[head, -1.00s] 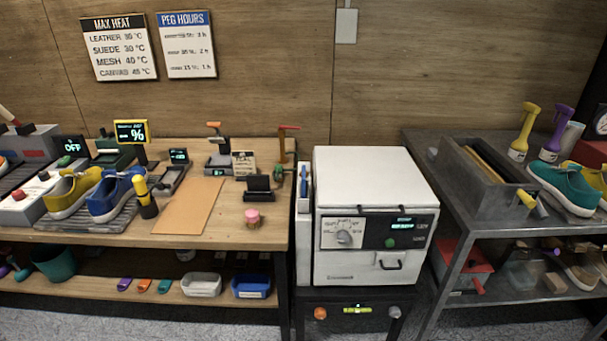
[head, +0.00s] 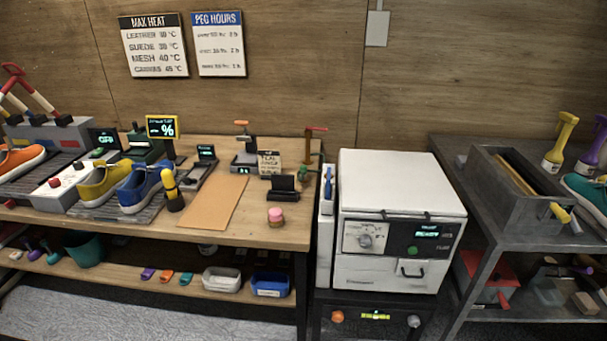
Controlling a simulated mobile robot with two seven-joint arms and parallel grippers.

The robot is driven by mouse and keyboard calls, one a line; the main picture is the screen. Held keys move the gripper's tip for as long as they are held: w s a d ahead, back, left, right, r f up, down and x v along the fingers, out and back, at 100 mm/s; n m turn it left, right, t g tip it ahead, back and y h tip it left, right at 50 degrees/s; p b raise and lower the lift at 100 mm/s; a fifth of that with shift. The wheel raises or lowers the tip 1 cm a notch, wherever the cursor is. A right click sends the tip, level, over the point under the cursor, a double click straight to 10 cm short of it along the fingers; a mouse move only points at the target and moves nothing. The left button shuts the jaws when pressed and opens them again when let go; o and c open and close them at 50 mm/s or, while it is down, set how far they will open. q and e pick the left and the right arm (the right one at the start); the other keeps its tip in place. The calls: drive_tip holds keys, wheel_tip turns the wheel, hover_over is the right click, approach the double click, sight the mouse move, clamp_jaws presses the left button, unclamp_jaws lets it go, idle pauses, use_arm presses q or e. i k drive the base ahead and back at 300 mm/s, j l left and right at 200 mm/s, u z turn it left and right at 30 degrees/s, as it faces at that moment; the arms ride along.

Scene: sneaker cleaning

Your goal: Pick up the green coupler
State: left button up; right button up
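A small green piece (head: 303,172) shows at the base of the post with the red handle, at the right end of the wooden bench. It looks like the green coupler, but it is too small to make out its shape or how it is attached. A small teal-green piece (head: 186,279) lies on the lower shelf beside an orange one (head: 166,277) and a purple one (head: 148,273); I cannot tell what these are. Neither of my grippers is in view.
The wooden bench (head: 262,228) also carries a yellow shoe (head: 103,184), a blue shoe (head: 144,188), a brown mat (head: 213,203) and a pink-topped jar (head: 275,216). A white oven (head: 398,190) stands right of it. A dark metal table (head: 470,225) holds a grey basin (head: 515,205).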

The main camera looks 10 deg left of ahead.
sight(302, 168)
drive_tip(key=i+j+z, duration=0.45)
drive_tip(key=i, duration=0.25)
drive_tip(key=i+j+z, duration=0.4)
drive_tip(key=i+j, duration=0.2)
drive_tip(key=k+l+z, duration=0.1)
drive_tip(key=k, duration=0.3)
drive_tip(key=k+l+z, duration=0.1)
drive_tip(key=k+l, duration=0.2)
drive_tip(key=i+j+u, duration=0.1)
drive_tip(key=i, duration=0.25)
drive_tip(key=i+j+u, duration=0.1)
drive_tip(key=i+j, duration=0.15)
drive_tip(key=i, duration=0.1)
